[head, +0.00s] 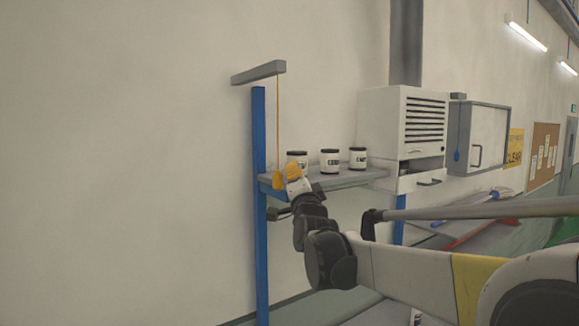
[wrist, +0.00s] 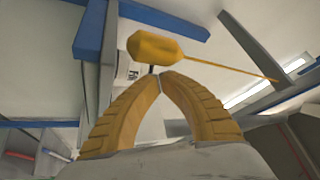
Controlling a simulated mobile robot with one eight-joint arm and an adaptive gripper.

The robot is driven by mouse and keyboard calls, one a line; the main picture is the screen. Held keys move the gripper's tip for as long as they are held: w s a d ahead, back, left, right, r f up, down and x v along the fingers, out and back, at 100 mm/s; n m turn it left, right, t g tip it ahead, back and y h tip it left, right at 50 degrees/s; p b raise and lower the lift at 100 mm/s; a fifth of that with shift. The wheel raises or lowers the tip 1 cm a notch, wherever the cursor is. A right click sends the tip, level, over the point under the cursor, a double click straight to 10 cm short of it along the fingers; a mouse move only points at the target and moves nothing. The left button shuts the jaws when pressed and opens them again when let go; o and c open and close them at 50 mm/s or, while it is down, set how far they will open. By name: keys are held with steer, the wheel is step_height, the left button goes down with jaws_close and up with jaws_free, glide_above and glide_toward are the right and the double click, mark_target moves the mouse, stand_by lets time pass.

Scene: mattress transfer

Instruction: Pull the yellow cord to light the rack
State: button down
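The yellow cord (head: 278,120) hangs straight from a grey bar (head: 258,72) at the top of the rack's blue post (head: 259,210). Its yellow handle (head: 278,182) hangs at about shelf height. My gripper (head: 291,170) is at the handle's right in the head view. In the wrist view the yellow fingers of my gripper (wrist: 160,74) come together at the tips, with nothing visible between them. The handle (wrist: 165,48) shows just past the tips, with the cord (wrist: 240,69) running off to the right. Whether they touch is unclear.
Several dark-lidded jars, one in the middle (head: 330,161), stand on the grey shelf (head: 352,180) close behind my gripper. A white vented cabinet (head: 385,120) and a grey wall box (head: 480,135) with a blue pull (head: 457,156) are to the right. The wall left is bare.

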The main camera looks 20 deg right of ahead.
mark_target(278, 180)
steer(key=shift+s+a+f, duration=0.5)
steer(key=shift+a, duration=0.25)
steer(key=shift+s, duration=0.1)
